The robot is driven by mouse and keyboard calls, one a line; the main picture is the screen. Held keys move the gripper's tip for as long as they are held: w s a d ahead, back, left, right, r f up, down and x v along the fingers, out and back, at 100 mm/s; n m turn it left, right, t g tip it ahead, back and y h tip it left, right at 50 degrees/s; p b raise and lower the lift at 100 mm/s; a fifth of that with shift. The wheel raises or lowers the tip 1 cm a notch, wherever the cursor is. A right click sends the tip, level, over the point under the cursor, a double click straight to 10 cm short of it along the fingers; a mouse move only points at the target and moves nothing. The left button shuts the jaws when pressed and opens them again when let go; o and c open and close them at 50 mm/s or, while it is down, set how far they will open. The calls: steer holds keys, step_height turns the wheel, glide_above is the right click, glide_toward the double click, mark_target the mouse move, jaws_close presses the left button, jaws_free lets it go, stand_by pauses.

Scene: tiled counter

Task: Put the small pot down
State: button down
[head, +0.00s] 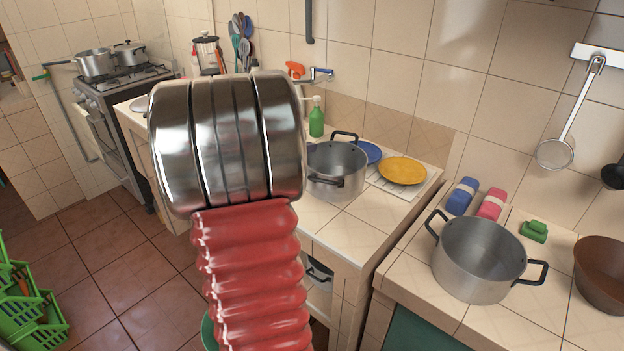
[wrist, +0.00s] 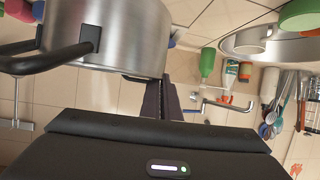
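The small pot (head: 337,170) is a grey steel pot with two black handles, upright above or on the tiled counter beside the sink. I cannot tell whether its base touches the counter. In the wrist view the small pot (wrist: 110,40) fills the upper left, upside down in the picture. My gripper (wrist: 165,88) has its dark fingers close together at the pot's rim and appears shut on it. In the head view my arm hides the gripper and part of the pot's left side.
A dish rack with a yellow plate (head: 402,170) and a blue plate (head: 367,152) stands just right of the small pot. A green bottle (head: 317,121) is behind. A larger pot (head: 478,258), a brown bowl (head: 603,272) and sponges (head: 491,204) occupy the right counter.

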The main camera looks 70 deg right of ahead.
steer(key=shift+f, duration=1.75)
steer(key=shift+f, duration=1.9)
steer(key=c, duration=2)
jaws_free()
steer(key=v, duration=1.2)
